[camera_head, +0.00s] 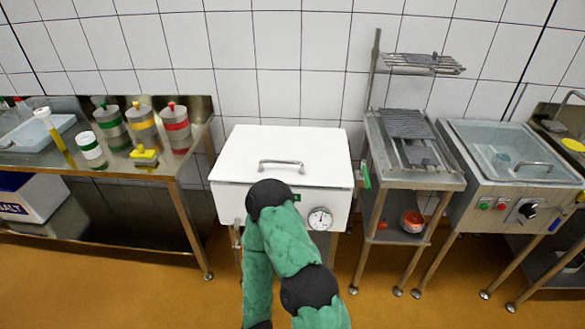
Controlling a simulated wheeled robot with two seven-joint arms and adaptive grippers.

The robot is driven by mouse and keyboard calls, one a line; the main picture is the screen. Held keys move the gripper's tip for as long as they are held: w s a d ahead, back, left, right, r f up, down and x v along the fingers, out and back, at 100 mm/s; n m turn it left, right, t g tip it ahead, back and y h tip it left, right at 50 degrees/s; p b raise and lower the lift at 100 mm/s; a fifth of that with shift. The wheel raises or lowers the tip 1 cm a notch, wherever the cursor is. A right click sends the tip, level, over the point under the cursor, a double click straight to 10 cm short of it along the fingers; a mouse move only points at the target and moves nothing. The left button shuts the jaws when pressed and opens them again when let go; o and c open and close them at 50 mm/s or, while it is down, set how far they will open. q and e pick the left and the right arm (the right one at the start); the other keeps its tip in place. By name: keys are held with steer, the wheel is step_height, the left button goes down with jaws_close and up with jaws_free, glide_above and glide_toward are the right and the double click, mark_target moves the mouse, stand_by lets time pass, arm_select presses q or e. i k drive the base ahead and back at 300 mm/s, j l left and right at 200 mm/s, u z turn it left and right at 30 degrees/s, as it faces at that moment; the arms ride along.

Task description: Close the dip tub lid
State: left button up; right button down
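A steel tub (460,141) with red and green buttons and a black knob on its front stands at the right. A bar handle (533,165) shows near its front edge, over a bluish, see-through-looking surface; I cannot tell whether this is a clear lid lying shut or the inside of the tub. A white chest (230,197) with a dial gauge stands in the middle, its white lid (285,145) with a metal handle lying flat on it. One of my green-sleeved arms rises in front of the chest and hides part of its front. Neither gripper shows.
A narrow steel stand (427,180) with racks stands between chest and tub. On the left, a steel table (110,170) holds several banded canisters, a tray and a yellow-topped item. A sink (560,118) is at the far right. Orange floor is open in front.

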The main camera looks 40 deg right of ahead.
mark_target(294, 155)
steer(key=i+z, duration=0.25)
steer(key=i, duration=0.35)
steer(key=i+z, duration=0.3)
steer(key=i, duration=0.3)
